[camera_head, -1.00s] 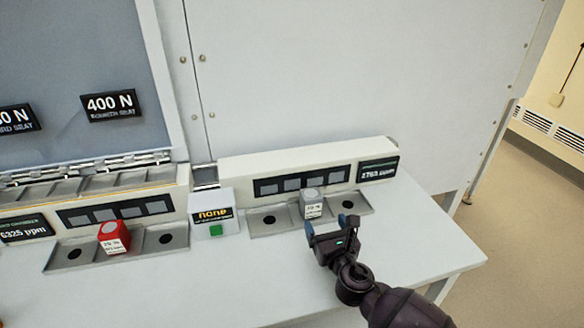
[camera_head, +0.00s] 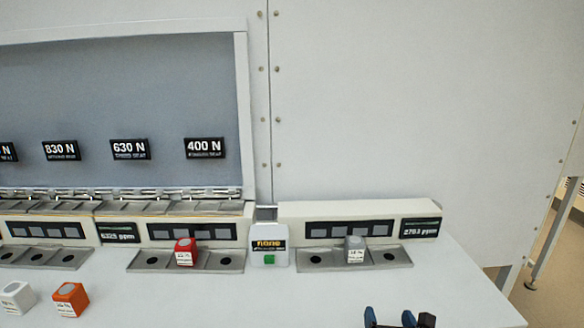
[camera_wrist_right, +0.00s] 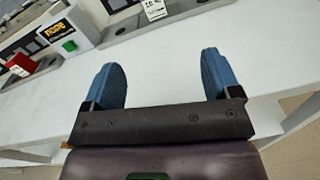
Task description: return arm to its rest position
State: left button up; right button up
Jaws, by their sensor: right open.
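My right gripper (camera_head: 390,318) is at the bottom edge of the head view, in front of the right-hand tray, with only its fingertips and a bit of its body showing. In the right wrist view its two blue fingers (camera_wrist_right: 163,80) stand wide apart with nothing between them, over the white bench. A grey cube (camera_head: 355,248) with a white label sits on the middle place of the right tray (camera_head: 317,262), apart from the gripper. It also shows at the top of the wrist view (camera_wrist_right: 153,9). My left gripper is not in view.
A red cube (camera_head: 185,250) sits on the middle tray (camera_head: 150,262). A white box (camera_head: 269,246) reading "none" with a green button stands between the trays. An orange cube (camera_head: 70,299) and a white cube (camera_head: 17,298) lie on the bench at left. The bench's right front (camera_head: 470,295) is clear.

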jog(key=s+d+f+m+g+h, duration=0.2)
jog(key=s+d+m+g, duration=0.2)
jog(key=s+m, duration=0.5)
jog(key=s+d+f+m+g+h, duration=0.2)
jog(key=s+d+m+g, duration=0.3)
jog(key=m, duration=0.7)
jog(key=s+a+m+g+y, duration=0.3)
jog(key=s+m+g, duration=0.2)
jog(key=s+m, duration=1)
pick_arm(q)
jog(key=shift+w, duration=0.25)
pick_arm(e)
jog(key=w+f+n+t+y, duration=0.1)
jog(key=w+f+n+t, duration=0.2)
jog(key=w+f+t, duration=0.2)
notch_tip(320, 180, down, 5)
jog(key=t, duration=0.2)
jog(key=shift+r+t, duration=0.15)
jog(key=shift+t, duration=0.25)
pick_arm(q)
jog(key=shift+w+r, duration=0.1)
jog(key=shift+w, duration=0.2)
pick_arm(e)
jog(key=shift+d, duration=0.1)
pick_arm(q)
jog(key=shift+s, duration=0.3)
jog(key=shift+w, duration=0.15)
